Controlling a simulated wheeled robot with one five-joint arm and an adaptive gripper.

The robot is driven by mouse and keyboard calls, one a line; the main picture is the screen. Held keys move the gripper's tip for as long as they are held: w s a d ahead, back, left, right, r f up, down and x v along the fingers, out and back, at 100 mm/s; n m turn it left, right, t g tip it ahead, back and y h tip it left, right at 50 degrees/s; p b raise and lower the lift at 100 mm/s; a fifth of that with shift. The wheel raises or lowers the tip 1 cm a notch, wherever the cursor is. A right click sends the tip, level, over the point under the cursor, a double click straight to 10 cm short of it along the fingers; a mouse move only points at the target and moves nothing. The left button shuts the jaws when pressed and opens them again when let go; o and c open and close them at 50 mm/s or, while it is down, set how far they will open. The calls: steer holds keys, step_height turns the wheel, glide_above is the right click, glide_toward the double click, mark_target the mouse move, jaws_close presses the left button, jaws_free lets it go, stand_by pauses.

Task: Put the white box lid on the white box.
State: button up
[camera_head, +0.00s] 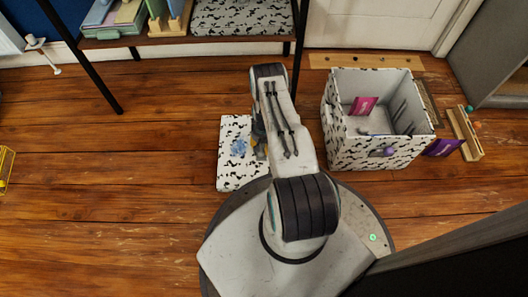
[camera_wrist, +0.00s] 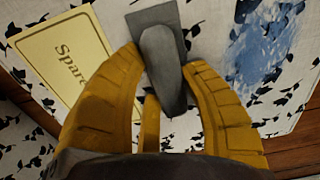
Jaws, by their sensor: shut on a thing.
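The white box lid (camera_head: 231,168), white with black leaf-like marks and a blue patch, shows left of my arm in the head view. I cannot tell whether it touches the floor. In the wrist view the lid (camera_wrist: 212,25) bears a cream label reading "Spare" and a grey tab (camera_wrist: 160,45). My gripper (camera_wrist: 163,60) has its yellow fingers shut on that tab; in the head view it is mostly hidden behind my arm. The white box (camera_head: 350,150), with the same pattern, stands open-topped right of my arm.
A pink card (camera_head: 363,105) is inside the box, and a purple card (camera_head: 444,147) is at its right side. A wooden rack (camera_head: 465,135) lies right of the box. A shelf (camera_head: 170,38) stands behind. The wooden floor at left is mostly clear.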

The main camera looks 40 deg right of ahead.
steer(key=shift+r+p, duration=0.45)
steer(key=shift+r, duration=0.15)
steer(key=shift+c, duration=0.2)
stand_by(0.6)
steer(key=shift+r+p, duration=0.95)
steer(key=shift+r, duration=0.65)
steer(key=shift+r, duration=0.1)
